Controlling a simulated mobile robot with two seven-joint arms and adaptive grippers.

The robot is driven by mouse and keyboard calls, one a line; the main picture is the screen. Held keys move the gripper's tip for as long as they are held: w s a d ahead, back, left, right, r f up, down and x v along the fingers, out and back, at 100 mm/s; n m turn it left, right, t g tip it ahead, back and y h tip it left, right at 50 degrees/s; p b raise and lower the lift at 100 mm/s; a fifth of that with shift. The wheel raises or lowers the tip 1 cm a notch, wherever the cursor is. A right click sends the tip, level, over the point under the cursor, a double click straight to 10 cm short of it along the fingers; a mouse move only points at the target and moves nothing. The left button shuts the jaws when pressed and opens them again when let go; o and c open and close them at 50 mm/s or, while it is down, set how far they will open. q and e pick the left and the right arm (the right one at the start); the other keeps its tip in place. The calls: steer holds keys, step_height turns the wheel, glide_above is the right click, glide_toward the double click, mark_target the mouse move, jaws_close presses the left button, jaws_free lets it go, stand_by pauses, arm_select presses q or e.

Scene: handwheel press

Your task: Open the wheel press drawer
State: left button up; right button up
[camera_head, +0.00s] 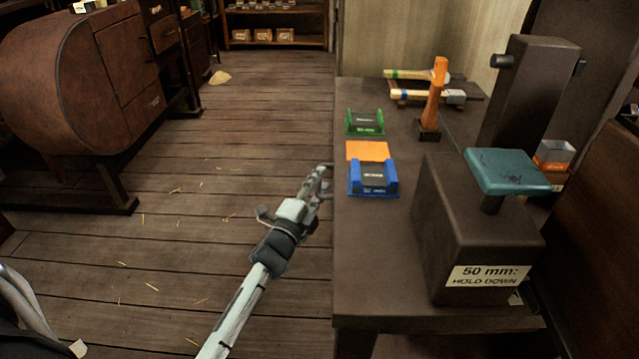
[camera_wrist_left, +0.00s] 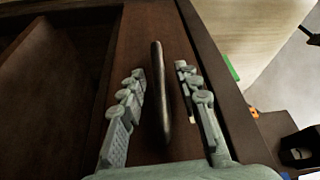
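In the left wrist view, a brown drawer front (camera_wrist_left: 128,40) carries a long dark bar handle (camera_wrist_left: 160,95). My left gripper (camera_wrist_left: 165,80) is open, with one finger on each side of the handle. Gaps show between the handle and both fingers, though I cannot tell the depth. In the head view, my left gripper (camera_head: 322,178) is at the left edge of the dark workbench (camera_head: 385,265). The drawer front and handle are hidden there. My right gripper is in neither view.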

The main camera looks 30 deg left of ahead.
arm_select(q)
steer(key=shift+c, duration=1.4)
jaws_close()
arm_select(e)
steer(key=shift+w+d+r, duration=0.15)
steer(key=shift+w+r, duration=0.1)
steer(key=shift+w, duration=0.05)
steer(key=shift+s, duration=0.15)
